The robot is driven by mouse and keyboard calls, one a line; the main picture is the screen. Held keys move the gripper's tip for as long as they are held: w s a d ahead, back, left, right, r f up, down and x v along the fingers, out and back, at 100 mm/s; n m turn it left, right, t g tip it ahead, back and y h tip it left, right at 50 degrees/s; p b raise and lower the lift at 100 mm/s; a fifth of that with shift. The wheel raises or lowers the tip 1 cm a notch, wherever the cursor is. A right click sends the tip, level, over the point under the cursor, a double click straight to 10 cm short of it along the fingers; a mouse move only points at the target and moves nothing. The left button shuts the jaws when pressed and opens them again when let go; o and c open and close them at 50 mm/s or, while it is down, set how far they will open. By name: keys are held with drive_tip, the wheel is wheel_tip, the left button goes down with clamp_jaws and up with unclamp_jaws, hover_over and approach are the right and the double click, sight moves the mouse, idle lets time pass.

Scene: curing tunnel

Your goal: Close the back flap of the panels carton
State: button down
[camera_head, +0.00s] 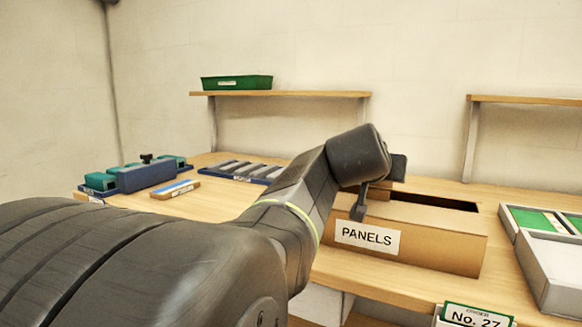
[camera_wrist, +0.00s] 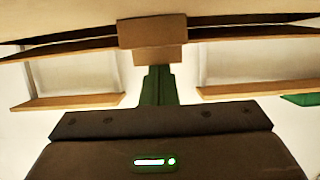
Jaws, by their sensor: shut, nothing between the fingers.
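The panels carton (camera_head: 452,238) is a brown box with a white PANELS label on its front. It stands on the wooden bench at right of centre in the head view. A long dark gap shows along its top between the front top panel and the narrow back strip (camera_head: 428,192). My gripper (camera_head: 359,211) is shut and empty, pointing down at the carton's left part. I cannot tell whether it touches the carton. My wrist hides the carton's left back corner. In the wrist view, brown carton edges and dark bands cross the top, behind my fingers.
A grey case with green panels (camera_head: 531,254) stands close to the carton's right. A No. 27 sign (camera_head: 474,317) is at the front edge. Blue trays (camera_head: 240,171) and a blue fixture (camera_head: 146,176) lie at left. A wall shelf (camera_head: 285,94) holds a green tray (camera_head: 237,82).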

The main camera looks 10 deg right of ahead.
drive_tip(key=shift+s+a+f+b, duration=0.15)
drive_tip(key=shift+s+f+b, duration=0.05)
drive_tip(key=shift+f+b, duration=0.3)
drive_tip(key=shift+f, duration=0.1)
idle(0.4)
drive_tip(key=shift+w+d+f, duration=0.35)
drive_tip(key=shift+w+d, duration=0.05)
drive_tip(key=shift+w, duration=0.1)
drive_tip(key=shift+r, duration=0.1)
